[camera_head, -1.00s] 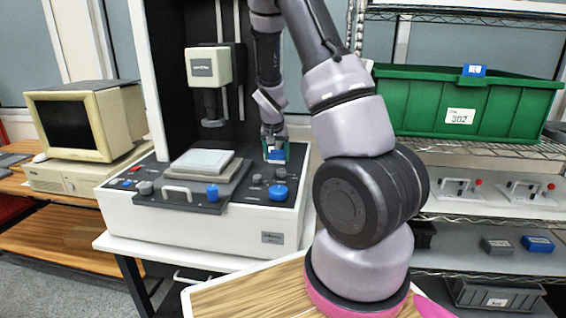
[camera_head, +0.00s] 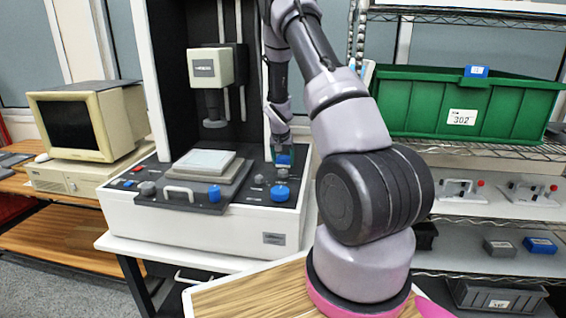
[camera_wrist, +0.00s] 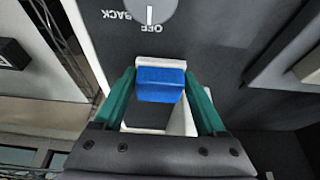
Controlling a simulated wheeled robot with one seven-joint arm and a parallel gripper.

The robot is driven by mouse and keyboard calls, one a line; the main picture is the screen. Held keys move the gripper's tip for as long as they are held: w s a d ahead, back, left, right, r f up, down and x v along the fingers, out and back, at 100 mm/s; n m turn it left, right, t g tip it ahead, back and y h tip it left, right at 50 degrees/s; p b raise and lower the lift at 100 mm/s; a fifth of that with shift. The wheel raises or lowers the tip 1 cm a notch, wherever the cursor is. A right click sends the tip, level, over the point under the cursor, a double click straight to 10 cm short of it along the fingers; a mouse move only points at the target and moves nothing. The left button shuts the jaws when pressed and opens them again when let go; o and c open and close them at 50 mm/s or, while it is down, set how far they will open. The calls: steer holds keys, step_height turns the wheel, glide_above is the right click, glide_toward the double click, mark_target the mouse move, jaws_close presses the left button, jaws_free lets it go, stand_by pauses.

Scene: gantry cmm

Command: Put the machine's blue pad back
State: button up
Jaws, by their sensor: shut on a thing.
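The measuring machine (camera_head: 200,222) stands on a white table, with a dark top deck. The blue pad (camera_wrist: 160,83) is between the green fingers of my gripper (camera_wrist: 161,100) in the wrist view, with a pale edge along its far side. My gripper (camera_head: 282,150) is shut on the pad at the right rear of the deck in the head view, where the pad (camera_head: 284,160) is a small blue patch. I cannot tell whether the pad touches the deck. A grey dial (camera_wrist: 150,10) marked OFF and BACK lies just beyond it.
A light plate (camera_head: 203,163) lies on the machine's stage, below the probe head (camera_head: 211,68). A green bin (camera_head: 410,105) stands on the right rack. An old monitor (camera_head: 75,122) is at left.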

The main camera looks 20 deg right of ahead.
steer(key=shift+f, duration=0.35)
steer(key=shift+f, duration=0.15)
steer(key=o, duration=1.2)
steer(key=shift+o, duration=0.2)
